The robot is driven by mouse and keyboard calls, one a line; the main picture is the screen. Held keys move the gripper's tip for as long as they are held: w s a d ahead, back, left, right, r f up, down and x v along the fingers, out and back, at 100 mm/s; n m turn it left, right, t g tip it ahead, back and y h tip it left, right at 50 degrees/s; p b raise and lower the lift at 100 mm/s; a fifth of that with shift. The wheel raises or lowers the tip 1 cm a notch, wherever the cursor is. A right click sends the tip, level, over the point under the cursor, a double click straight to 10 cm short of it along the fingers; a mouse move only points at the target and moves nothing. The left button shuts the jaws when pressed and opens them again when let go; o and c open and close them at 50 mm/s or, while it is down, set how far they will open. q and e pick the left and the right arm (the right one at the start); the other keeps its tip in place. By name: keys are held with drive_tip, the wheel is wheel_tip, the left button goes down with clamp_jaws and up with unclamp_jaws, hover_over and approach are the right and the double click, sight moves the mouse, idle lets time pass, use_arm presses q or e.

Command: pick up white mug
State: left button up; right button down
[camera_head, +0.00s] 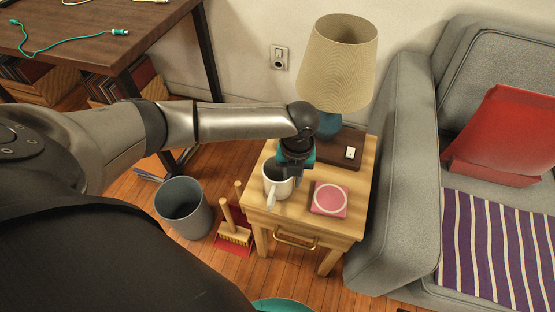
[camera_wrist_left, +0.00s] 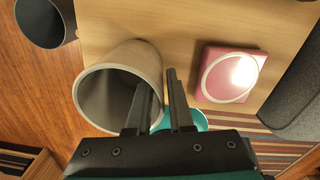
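The white mug (camera_head: 269,188) is upright at the left part of the small wooden side table, its handle towards the front. I cannot tell whether its base touches the table. My left gripper (camera_head: 290,172) is above the mug's right side, pointing down. In the left wrist view, the mug (camera_wrist_left: 119,72) shows its open, empty-looking mouth. The fingers of the left gripper (camera_wrist_left: 161,90) are close together on either side of the mug's right wall, one inside and one outside, and look shut on it. My right gripper is not in view.
The side table (camera_head: 358,190) also holds a pink square with a white ring (camera_head: 328,198), a lamp (camera_head: 337,65) and a dark brown box (camera_head: 340,150). A grey bin (camera_head: 184,208) and a brush (camera_head: 234,235) are on the floor at left. A grey sofa (camera_head: 398,170) stands close at right.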

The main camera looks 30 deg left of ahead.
use_arm(q)
clamp_jaws()
idle(1.0)
